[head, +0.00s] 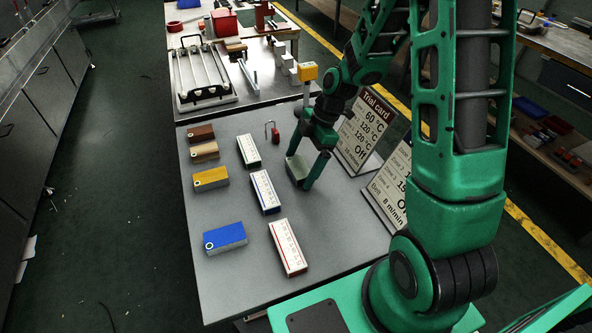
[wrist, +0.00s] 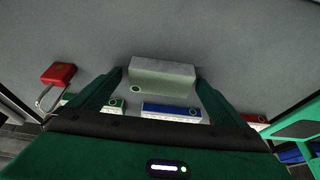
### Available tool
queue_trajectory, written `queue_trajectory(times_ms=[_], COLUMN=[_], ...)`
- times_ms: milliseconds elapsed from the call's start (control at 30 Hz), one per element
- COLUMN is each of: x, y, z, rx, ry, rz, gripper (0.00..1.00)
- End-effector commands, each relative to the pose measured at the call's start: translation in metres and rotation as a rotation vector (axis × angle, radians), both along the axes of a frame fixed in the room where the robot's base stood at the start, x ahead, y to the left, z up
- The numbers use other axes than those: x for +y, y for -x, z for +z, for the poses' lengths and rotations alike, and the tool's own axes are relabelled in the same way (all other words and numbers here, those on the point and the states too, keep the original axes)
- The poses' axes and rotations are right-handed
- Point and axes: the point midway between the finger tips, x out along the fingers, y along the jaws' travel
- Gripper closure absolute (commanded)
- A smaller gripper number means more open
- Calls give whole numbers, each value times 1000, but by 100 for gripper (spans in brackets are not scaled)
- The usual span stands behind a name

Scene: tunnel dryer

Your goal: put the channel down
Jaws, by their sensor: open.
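The grey-green block, which I take to be the channel (head: 296,168), lies on the grey table (head: 222,284) left of the trial cards. My gripper (head: 302,170) reaches down over it with its fingers apart. In the wrist view the channel (wrist: 162,72) lies lengthwise between the two open fingertips of my gripper (wrist: 160,78). A small ring mark shows near its left end. The left fingertip is close to one end and the right fingertip close to the other; I cannot tell whether either touches.
White scaled blocks with green (head: 249,151), blue (head: 264,191) and red (head: 287,247) edges lie left of the channel. Farther left are brown, tan, yellow (head: 210,179) and blue (head: 225,238) blocks. A red padlock (head: 272,131) sits behind; the trial card (head: 366,132) stands right.

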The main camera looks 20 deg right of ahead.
Motion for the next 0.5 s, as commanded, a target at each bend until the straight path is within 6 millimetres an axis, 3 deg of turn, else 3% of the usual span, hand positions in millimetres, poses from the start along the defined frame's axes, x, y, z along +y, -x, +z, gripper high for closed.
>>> queue_trajectory(times_ms=[167, 367, 500], x=[0, 0, 0], y=[0, 0, 0], z=[0, 0, 0], rx=[0, 0, 0], ry=[0, 0, 0], rz=[0, 0, 0], gripper=[4, 49, 56])
